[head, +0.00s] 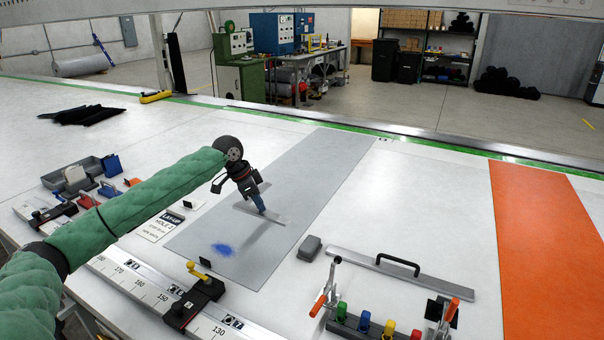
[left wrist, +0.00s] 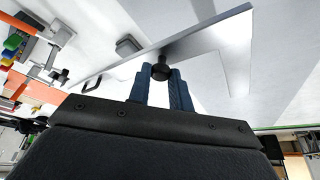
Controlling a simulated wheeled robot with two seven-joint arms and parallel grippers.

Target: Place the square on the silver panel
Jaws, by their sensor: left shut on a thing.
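The square (head: 274,219) is a flat, L-shaped silver piece with a dark knob, seen closer in the left wrist view (left wrist: 237,52). My left gripper (head: 261,208) is shut on it; in the left wrist view the blue fingers (left wrist: 164,82) close around the black knob (left wrist: 161,72). The silver panel (head: 318,165) is a long grey sheet lying flat on the white table. The square is over the near half of the panel, with a soft shadow below it. I cannot tell for sure how large the gap is. My right gripper is not in view.
A blue smudge (head: 222,249) marks the panel near the square. A small grey block (head: 310,247) and a handled straightedge (head: 400,271) lie right of it. A ruler rail (head: 145,290) with a yellow-levered clamp runs in front. An orange panel (head: 545,240) is at far right.

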